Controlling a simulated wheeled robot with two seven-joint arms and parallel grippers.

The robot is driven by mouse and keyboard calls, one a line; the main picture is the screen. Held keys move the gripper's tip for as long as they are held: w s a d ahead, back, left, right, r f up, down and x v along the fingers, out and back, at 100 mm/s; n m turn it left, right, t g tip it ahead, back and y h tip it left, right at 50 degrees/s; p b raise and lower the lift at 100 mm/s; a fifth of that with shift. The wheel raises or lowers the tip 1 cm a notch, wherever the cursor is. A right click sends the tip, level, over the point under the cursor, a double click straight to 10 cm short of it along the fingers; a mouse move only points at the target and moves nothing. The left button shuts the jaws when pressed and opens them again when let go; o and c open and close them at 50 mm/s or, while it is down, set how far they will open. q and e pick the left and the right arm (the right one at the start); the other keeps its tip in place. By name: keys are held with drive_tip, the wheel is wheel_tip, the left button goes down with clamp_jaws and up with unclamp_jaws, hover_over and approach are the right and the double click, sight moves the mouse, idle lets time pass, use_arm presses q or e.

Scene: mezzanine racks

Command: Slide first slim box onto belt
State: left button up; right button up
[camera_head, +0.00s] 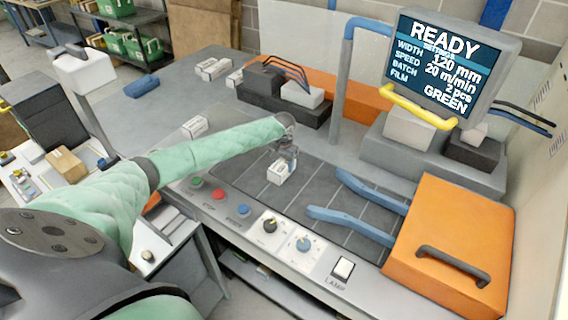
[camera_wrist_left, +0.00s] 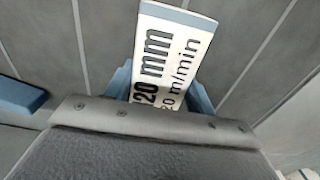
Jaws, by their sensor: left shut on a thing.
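My left gripper (camera_head: 288,158) reaches in from the left over the near left part of the dark belt (camera_head: 330,210). It is shut on a slim white box (camera_head: 279,173), which hangs low at the belt surface. I cannot tell whether the box touches the belt. Other white boxes lie on the grey table, one (camera_head: 194,127) left of the arm and more (camera_head: 214,69) at the back. My right gripper is out of view.
Two blue guide rails (camera_head: 350,225) lie over the belt to the right, before an orange cover (camera_head: 450,250). A control strip with buttons and knobs (camera_head: 270,225) runs along the front edge. A screen (camera_head: 450,60) reading "READY" stands behind. A blue item (camera_head: 141,86) lies back left.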

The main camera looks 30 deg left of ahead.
sight(284, 162)
use_arm(q)
drive_tip(key=shift+d, duration=0.2)
drive_tip(key=o, duration=1.2)
drive_tip(key=shift+o, duration=0.2)
drive_tip(key=shift+r+b, duration=0.35)
wheel_tip(284, 162, up, 4)
drive_tip(key=shift+f+b, duration=0.15)
drive_tip(key=shift+b, duration=0.9)
wheel_tip(284, 162, up, 3)
drive_tip(key=shift+f+b, duration=0.15)
drive_tip(key=shift+b, duration=0.3)
drive_tip(key=shift+r, duration=0.3)
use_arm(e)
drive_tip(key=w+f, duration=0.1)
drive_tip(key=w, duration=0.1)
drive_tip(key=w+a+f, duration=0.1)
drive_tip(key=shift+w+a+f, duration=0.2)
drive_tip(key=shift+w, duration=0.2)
